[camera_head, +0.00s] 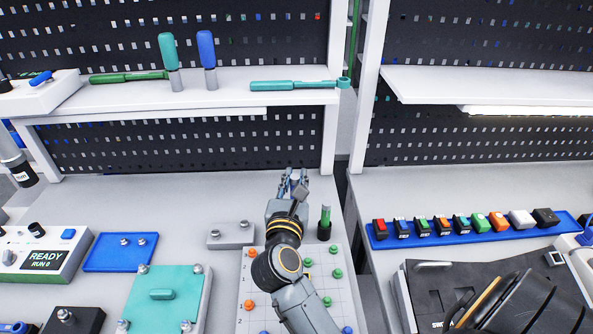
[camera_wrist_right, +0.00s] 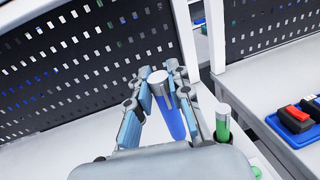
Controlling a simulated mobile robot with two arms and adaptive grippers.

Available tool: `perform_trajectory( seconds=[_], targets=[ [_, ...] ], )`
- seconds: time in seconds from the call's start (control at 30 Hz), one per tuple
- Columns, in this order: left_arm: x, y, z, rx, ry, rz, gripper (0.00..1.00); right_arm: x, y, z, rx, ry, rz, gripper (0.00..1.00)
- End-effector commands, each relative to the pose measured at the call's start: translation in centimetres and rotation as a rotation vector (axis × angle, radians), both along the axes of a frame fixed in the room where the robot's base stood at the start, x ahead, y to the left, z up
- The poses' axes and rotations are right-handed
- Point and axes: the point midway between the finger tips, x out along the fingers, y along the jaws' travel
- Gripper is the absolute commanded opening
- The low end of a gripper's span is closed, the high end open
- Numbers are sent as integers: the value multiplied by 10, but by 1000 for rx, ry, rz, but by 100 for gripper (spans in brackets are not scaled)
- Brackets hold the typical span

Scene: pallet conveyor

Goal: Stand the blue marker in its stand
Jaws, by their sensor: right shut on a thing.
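The blue marker (camera_wrist_right: 171,112) is between the fingers of my right gripper (camera_wrist_right: 158,100) in the wrist view. It has a pale grey end and a blue body, and it looks slightly tilted there. In the head view my right gripper (camera_head: 293,180) is shut on it above the grey bench, and the marker is mostly hidden by the fingers. A small black holder (camera_head: 323,232) stands just right of the gripper with a green marker (camera_head: 325,214) upright in it. The green marker also shows in the wrist view (camera_wrist_right: 223,118). I cannot tell which stand belongs to the blue marker. My left gripper is out of view.
A white pegboard (camera_head: 342,285) with coloured pegs lies under my right arm. A grey block (camera_head: 231,236) with two knobs is to its left. A teal plate (camera_head: 185,295) and a blue plate (camera_head: 103,252) lie further left. A shelf (camera_head: 215,100) with tools crosses behind.

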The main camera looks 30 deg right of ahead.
Motion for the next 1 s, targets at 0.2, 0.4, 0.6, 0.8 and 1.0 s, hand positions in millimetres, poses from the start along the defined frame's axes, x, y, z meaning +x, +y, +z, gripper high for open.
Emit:
perform_trajectory(
  seconds=[0.2, 0.4, 0.6, 0.8, 1.0],
  targets=[
    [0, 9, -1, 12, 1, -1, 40, 13, -8, 10, -2, -1, -79, 0],
    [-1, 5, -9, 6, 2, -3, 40, 13, -9, 1, -3, 0, -82, 0],
    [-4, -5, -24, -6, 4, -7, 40, 13, -8, -16, -3, 1, -80, 0],
    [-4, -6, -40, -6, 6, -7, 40, 13, -8, -36, -4, -1, -79, 0],
    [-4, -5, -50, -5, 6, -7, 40, 12, -8, -47, -2, 0, -80, 0]
  ],
)
